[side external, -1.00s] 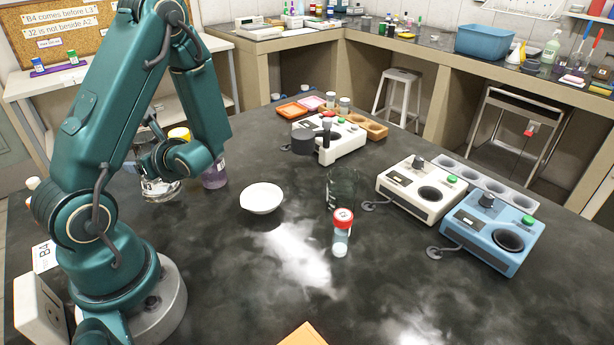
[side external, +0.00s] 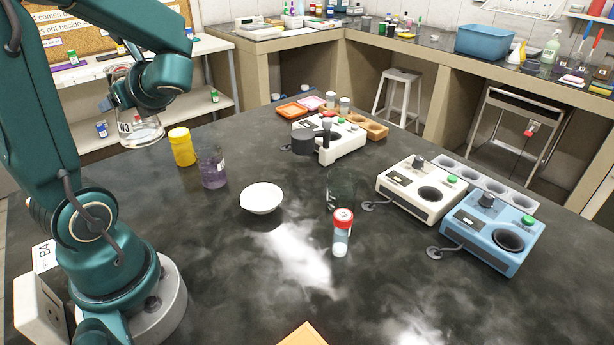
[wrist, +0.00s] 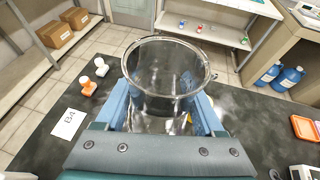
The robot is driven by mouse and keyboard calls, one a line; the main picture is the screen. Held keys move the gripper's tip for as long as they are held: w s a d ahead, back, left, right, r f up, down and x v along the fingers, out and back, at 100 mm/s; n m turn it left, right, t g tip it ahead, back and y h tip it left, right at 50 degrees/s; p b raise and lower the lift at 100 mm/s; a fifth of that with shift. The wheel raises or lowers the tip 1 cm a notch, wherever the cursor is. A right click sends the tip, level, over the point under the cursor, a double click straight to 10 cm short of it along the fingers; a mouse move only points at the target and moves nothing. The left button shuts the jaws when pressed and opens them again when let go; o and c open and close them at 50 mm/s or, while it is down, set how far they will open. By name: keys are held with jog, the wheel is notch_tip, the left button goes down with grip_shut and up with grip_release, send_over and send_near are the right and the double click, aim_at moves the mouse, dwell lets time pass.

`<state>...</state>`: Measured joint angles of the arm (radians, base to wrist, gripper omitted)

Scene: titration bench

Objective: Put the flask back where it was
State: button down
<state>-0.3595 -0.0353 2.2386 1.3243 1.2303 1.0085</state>
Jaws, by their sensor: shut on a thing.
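The clear glass flask (side external: 141,134) is held up in the air at the far left of the bench in the side external view. Its wide round mouth and clear body fill the middle of the wrist view (wrist: 165,72). My gripper (side external: 122,104) is shut on it, with its blue fingers on either side of the glass in the wrist view (wrist: 160,110). The flask looks upright or slightly tilted. Whether it holds any liquid is not clear.
A yellow container (side external: 182,147) and a beaker of purple liquid (side external: 213,170) stand right of the flask. A white bowl (side external: 262,198) and red-capped vial (side external: 342,232) stand mid-bench. A card marked B4 (wrist: 68,124) and small bottles (wrist: 87,86) lie left in the wrist view.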

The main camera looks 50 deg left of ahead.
jog(key=shift+r, duration=0.4)
jog(key=shift+d+f+n+g+h, duration=0.4)
jog(key=shift+d+f+n+g, duration=0.4)
jog(key=shift+f, duration=0.35)
jog(key=w+d+f+n+g+h, duration=0.2)
jog(key=d+f+n+g+h, duration=0.25)
jog(key=d+n+h, duration=0.5)
jog(key=w+d+f+n+g+h, duration=0.35)
jog(key=d+n+g+h, duration=0.2)
jog(key=d, duration=0.65)
jog(key=w+d+r+n+t+h, duration=0.5)
jog(key=w+d+n+t+h, duration=0.15)
jog(key=d+n, duration=0.25)
jog(key=w+d+r+n+t+h, duration=0.5)
jog(key=w+d+n+t, duration=0.3)
jog(key=d, duration=0.1)
jog(key=shift+y, duration=0.25)
jog(key=shift+s+d+f, duration=0.4)
jog(key=shift+d+f, duration=1.4)
jog(key=shift+f, duration=0.85)
jog(key=shift+s+d+f, duration=0.35)
jog(key=shift+d+f, duration=1.45)
jog(key=shift+f, duration=0.85)
jog(key=shift+s+d+f, duration=0.4)
jog(key=shift+d+f, duration=1.4)
jog(key=shift+f, duration=0.85)
